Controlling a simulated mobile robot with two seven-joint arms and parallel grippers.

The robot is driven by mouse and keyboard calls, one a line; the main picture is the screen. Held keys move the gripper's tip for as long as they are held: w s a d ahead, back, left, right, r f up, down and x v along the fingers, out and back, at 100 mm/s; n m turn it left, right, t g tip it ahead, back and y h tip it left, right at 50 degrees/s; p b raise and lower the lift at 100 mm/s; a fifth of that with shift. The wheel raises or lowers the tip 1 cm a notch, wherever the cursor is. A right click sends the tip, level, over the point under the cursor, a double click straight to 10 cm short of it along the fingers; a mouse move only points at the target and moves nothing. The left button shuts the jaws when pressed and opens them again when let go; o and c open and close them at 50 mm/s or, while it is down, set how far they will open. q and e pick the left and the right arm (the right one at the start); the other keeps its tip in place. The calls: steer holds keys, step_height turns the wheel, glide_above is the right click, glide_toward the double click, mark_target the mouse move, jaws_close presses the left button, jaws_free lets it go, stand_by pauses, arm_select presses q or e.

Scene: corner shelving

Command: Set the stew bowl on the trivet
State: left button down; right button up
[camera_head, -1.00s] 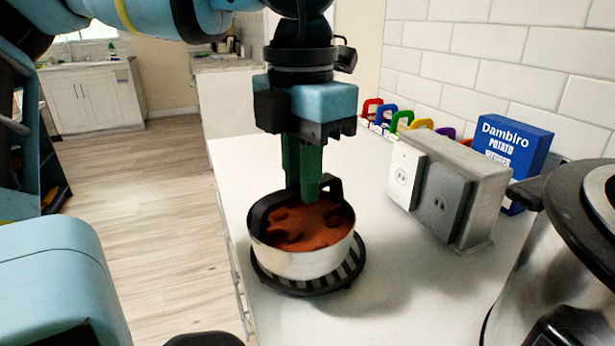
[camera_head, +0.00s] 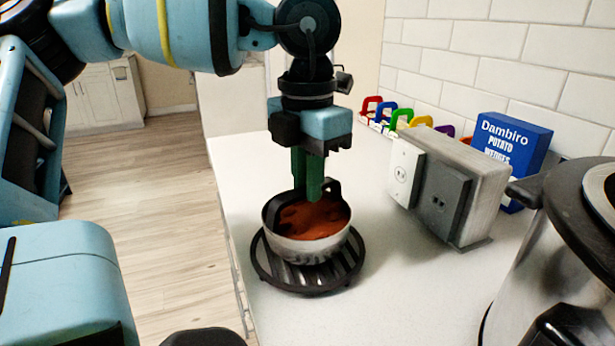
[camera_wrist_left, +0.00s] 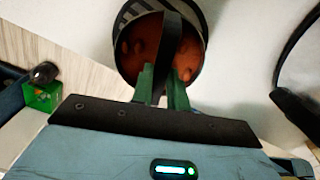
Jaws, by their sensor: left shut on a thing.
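The stew bowl (camera_head: 290,249) is a metal bowl of reddish-brown stew with a black arched handle. It sits over the rear half of the round dark slatted trivet (camera_head: 315,283), upright as far as I see. Whether its base touches the slats is unclear. My left gripper (camera_head: 314,212) points down with its green fingers shut on the handle. In the left wrist view the handle (camera_wrist_left: 170,35) runs up from between the fingers (camera_wrist_left: 161,95), and trivet slats (camera_wrist_left: 137,10) show beyond the bowl's far rim. My right gripper is not in view.
On the white counter (camera_head: 390,305), a grey outlet box (camera_head: 465,190) stands right of the trivet, with a blue potato wedges box (camera_head: 512,145) behind it. A large metal pot (camera_head: 545,260) stands at the right. Coloured clips line the tiled wall. The counter's left edge is close.

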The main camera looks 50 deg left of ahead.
arm_select(q)
steer(key=shift+f, duration=0.1)
steer(key=c, duration=1.4)
jaws_free()
steer(key=shift+o, duration=0.2)
steer(key=shift+r, duration=0.3)
step_height(320, 180, up, 12)
steer(key=p, duration=0.1)
steer(key=shift+f, duration=0.15)
